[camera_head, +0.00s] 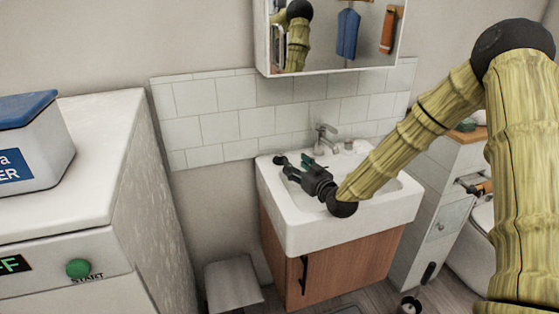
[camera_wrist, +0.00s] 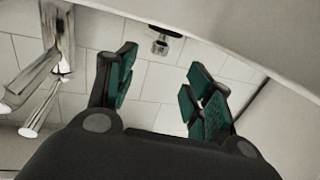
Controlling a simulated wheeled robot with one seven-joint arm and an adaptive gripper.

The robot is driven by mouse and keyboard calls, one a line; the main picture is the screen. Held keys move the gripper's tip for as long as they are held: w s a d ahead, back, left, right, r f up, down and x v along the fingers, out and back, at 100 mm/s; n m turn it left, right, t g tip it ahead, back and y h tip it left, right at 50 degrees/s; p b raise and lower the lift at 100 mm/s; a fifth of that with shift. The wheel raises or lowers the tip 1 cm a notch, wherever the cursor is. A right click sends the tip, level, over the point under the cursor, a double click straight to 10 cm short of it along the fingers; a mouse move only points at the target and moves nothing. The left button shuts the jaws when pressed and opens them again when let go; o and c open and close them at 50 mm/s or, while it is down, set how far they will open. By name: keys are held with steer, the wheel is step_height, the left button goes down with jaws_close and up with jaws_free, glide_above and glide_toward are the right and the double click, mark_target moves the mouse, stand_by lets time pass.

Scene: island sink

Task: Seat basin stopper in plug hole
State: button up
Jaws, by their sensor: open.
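A small piece with a dark flat base and a shiny metal top, which looks like the stopper (camera_wrist: 160,44), shows beyond my fingers in the wrist view. That view looks turned over, with the basin edge at the top. My gripper (camera_head: 293,161) is over the back left of the white basin (camera_head: 302,232). In the wrist view my gripper (camera_wrist: 163,62) is open, its green pads apart, with nothing between them. The stopper appears in line with the gap, apart from the pads. I cannot make it out in the head view. The plug hole is hidden in both views.
The metal tap (camera_head: 325,136) stands at the basin's back, close to my gripper; it shows at left in the wrist view (camera_wrist: 50,70). Small items (camera_head: 349,147) lie right of it. White tiles (camera_head: 195,98) and a mirror cabinet (camera_head: 335,72) are behind and above.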

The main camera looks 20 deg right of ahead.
mark_target(283, 155)
steer(key=x, duration=0.6)
steer(key=shift+f, duration=0.35)
steer(key=shift+p+x, duration=0.65)
steer(key=shift+x, duration=1.95)
steer(key=shift+d+r, duration=0.1)
steer(key=c, duration=1.1)
